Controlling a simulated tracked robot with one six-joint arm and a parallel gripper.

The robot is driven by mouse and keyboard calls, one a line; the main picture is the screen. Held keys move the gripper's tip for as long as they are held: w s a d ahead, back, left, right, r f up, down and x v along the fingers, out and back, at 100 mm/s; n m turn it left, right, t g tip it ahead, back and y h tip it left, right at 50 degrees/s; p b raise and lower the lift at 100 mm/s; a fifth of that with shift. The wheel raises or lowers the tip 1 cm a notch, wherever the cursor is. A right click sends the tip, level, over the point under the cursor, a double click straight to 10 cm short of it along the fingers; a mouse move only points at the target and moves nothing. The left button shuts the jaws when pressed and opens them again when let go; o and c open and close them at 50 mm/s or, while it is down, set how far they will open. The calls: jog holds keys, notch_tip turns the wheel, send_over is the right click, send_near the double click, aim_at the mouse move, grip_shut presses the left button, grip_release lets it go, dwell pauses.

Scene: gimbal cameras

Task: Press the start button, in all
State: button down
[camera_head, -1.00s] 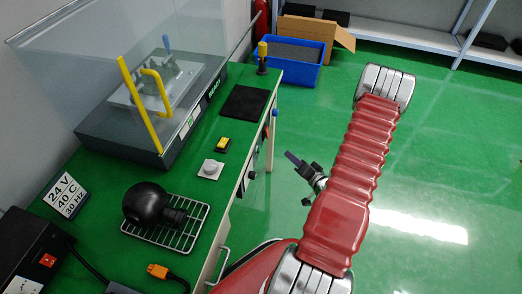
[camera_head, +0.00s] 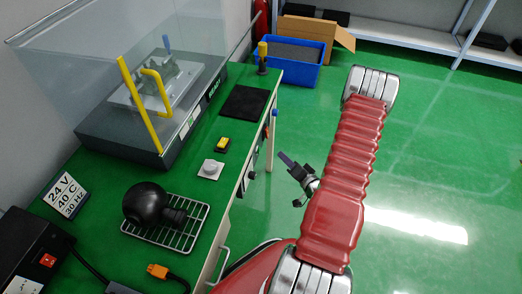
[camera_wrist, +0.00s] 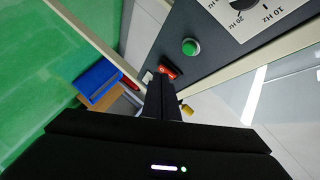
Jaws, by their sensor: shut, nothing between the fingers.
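A round green button (camera_wrist: 189,46), likely the start button, sits on a dark grey control panel (camera_wrist: 205,55) in the wrist view. A red switch (camera_wrist: 169,70) lies just below and left of it, close to my fingertips in the picture. My gripper (camera_wrist: 161,76) is shut and empty, pointing up the picture below the green button; contact is not visible. In the head view my gripper (camera_head: 284,158) is right of the bench's front side, apart from it. The panel shows there only at a steep angle.
The green bench (camera_head: 225,160) carries a glass-covered machine with yellow handles (camera_head: 140,100), a black ball-shaped device (camera_head: 146,203) on a wire rack and a yellow-black block (camera_head: 223,145). A blue bin (camera_head: 292,68) stands behind. The floor to the right is clear.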

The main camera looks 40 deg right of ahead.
aim_at(259, 150)
jog(key=shift+w+a, duration=0.9)
jog(key=shift+w, duration=0.25)
jog(key=shift+w+a, duration=0.85)
jog(key=shift+w, duration=0.25)
dwell(0.4)
jog(key=shift+w+a, duration=0.2)
jog(key=shift+w, duration=0.05)
